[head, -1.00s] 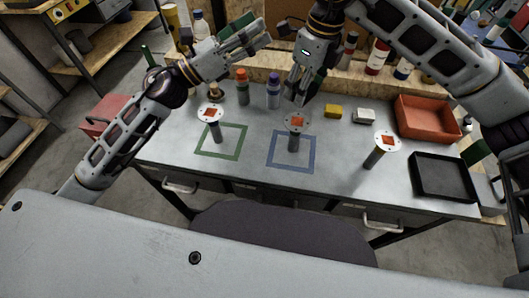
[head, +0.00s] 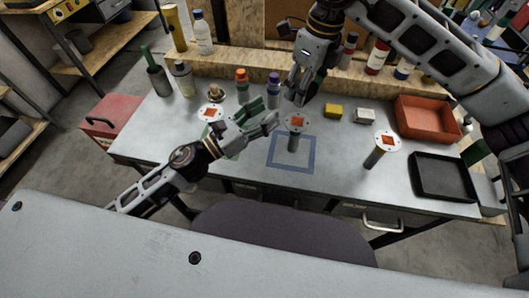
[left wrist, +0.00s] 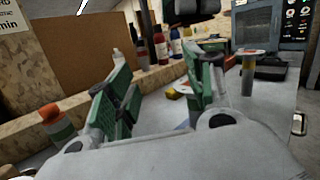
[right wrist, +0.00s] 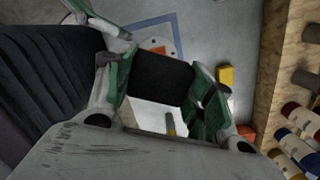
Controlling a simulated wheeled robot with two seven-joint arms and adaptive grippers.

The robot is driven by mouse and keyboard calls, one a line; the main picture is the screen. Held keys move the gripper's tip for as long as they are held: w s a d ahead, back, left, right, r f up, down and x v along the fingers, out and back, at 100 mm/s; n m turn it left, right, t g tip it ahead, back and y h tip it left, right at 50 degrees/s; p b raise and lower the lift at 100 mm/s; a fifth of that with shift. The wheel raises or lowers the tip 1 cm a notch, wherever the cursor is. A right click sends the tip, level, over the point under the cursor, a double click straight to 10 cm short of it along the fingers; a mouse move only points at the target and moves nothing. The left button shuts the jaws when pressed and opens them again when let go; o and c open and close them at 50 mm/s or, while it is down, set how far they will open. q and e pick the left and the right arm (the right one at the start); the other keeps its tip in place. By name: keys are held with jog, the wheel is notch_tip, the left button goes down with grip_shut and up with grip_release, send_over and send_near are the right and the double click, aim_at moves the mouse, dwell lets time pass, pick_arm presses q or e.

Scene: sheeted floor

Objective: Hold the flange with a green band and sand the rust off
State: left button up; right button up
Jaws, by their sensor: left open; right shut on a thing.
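My right gripper (head: 297,91) is above and behind the middle flange, shut on a dark block (right wrist: 160,78). The middle flange's rusty face shows partly beyond that block (right wrist: 163,52).
Orange-capped (head: 242,82) and purple-capped (head: 274,91) bottles stand behind the flanges. A yellow block (head: 333,111) and white block (head: 364,115) lie behind right, near a red tray (head: 428,119) and black tray (head: 443,178). The tabletop between the middle and right flanges is clear.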

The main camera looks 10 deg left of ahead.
aim_at(291, 135)
pick_arm(q)
jog(key=s+f, duration=0.2)
jog(key=f, duration=0.1)
jog(key=s+d+f+y, duration=0.1)
jog(key=s+f, duration=0.1)
jog(key=s+f+y, duration=0.1)
jog(key=s+f, duration=0.1)
jog(key=f, duration=0.1)
jog(key=shift+s+d+f, duration=0.3)
jog(key=shift+d, duration=0.1)
jog(key=shift+w+d, duration=0.1)
jog(key=shift+w, duration=0.1)
jog(key=shift+f+x, duration=0.15)
jog(key=shift+x, duration=2.7)
jog(key=shift+f+x, duration=0.15)
jog(key=shift+x, duration=2.75)
grip_shut()
